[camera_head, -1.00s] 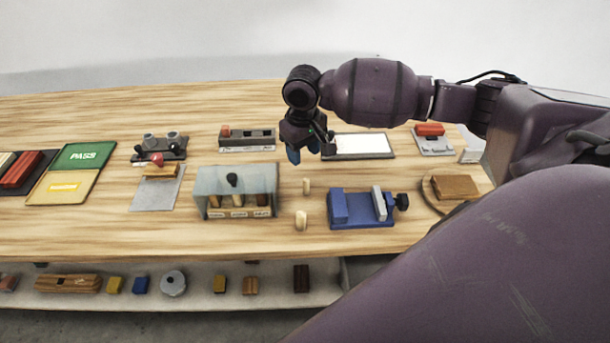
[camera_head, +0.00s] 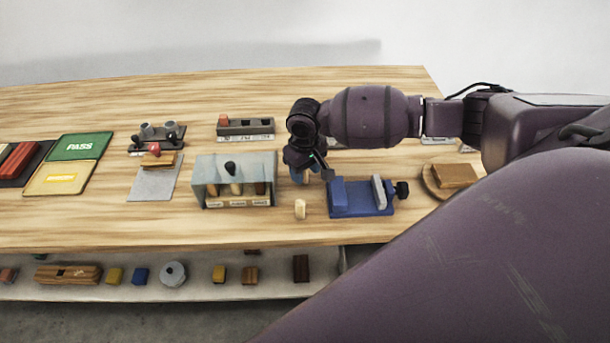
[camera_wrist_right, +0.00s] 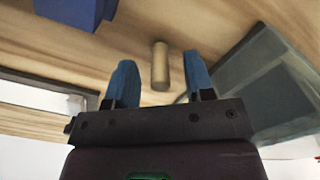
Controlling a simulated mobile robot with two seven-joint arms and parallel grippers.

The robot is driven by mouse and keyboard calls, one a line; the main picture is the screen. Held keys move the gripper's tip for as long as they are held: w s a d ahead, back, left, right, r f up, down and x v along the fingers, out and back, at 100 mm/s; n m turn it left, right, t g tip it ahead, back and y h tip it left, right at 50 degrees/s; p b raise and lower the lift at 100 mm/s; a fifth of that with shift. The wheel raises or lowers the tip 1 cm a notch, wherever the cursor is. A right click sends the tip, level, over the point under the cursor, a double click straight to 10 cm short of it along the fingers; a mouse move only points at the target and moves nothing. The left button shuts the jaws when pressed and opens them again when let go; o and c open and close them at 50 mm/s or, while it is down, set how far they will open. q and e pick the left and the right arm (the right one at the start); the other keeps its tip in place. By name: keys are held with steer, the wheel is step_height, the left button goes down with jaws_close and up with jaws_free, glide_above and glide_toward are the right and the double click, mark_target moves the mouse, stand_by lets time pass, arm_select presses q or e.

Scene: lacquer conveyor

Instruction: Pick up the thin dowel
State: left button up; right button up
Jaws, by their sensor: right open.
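The thin dowel (camera_wrist_right: 160,66), a pale wooden peg, shows in the right wrist view in line with the gap between my right gripper's blue fingers. In the head view it is hidden behind that gripper. My right gripper (camera_head: 311,174) is open and empty, low over the table between the clear-fronted case and the blue vise; its fingers also show in the right wrist view (camera_wrist_right: 159,80). I cannot tell how far the dowel lies beyond the fingertips. My left gripper is not in view.
The clear-fronted case (camera_head: 205,172) with several pegs stands close on the left of the gripper. The blue vise (camera_head: 350,198) is close on the right, with a wooden block (camera_head: 455,176) beyond it. A lower shelf (camera_head: 200,291) holds several small parts.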

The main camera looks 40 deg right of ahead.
steer(key=shift+f, duration=0.3)
jaws_close()
